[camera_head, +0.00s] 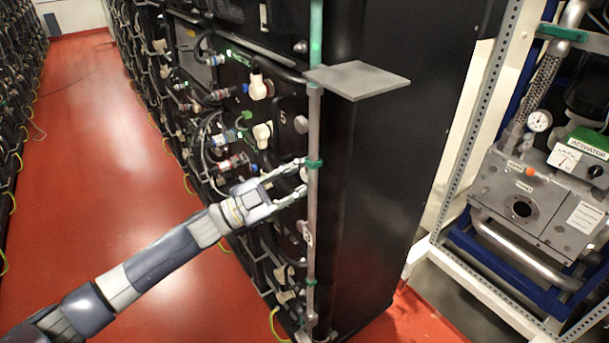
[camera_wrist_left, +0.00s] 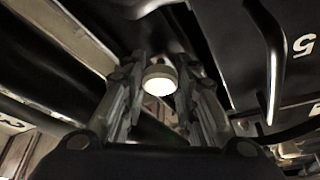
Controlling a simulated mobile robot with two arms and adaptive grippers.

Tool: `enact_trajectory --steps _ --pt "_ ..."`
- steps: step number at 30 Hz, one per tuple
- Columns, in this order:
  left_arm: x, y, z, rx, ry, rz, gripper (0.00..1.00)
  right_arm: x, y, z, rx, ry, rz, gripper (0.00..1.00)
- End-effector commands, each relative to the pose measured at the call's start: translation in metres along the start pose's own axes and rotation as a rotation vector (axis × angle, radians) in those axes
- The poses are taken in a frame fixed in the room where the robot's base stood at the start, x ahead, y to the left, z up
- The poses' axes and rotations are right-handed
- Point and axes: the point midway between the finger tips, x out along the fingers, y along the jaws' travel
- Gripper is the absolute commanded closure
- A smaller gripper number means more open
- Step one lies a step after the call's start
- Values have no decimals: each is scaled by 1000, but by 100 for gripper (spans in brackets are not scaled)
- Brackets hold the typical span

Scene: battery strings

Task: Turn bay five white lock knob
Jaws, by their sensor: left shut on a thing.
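My left gripper (camera_head: 302,178) reaches in from the left to the front of the black battery rack, just below the panel marked 5 (camera_head: 300,124). In the left wrist view, a round white knob (camera_wrist_left: 159,80) sits between the two fingers, and the gripper is shut on it. The 5 marking also shows at the right of that view (camera_wrist_left: 303,44). In the head view the knob is mostly hidden by the fingers. I cannot tell the knob's turn angle. My right gripper is not in view.
A grey flat plate (camera_head: 358,80) juts from the rack's upper corner. A green-clipped vertical post (camera_head: 314,130) stands right beside my fingers. White connectors (camera_head: 262,134) and cables crowd the rack front. Red floor (camera_head: 110,130) is clear at left. An actuator unit (camera_head: 540,190) stands at right.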

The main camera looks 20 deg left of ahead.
Motion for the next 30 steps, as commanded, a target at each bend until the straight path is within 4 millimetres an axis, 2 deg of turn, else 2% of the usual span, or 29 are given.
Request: enact_trajectory --steps 2,3,6,15,19,23,30 --pt "0 0 0 2 0 0 97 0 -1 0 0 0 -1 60" --pt "0 0 0 2 0 0 71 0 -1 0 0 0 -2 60" --pt "0 0 0 2 0 0 52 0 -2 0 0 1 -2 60" --pt "0 0 0 0 0 0 52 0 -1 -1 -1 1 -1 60" --pt "-7 0 1 0 -2 0 52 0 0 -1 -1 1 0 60" --pt "-25 1 2 -2 -5 0 52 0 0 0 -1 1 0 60" --pt "-72 1 2 -2 -6 1 52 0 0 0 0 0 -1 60"
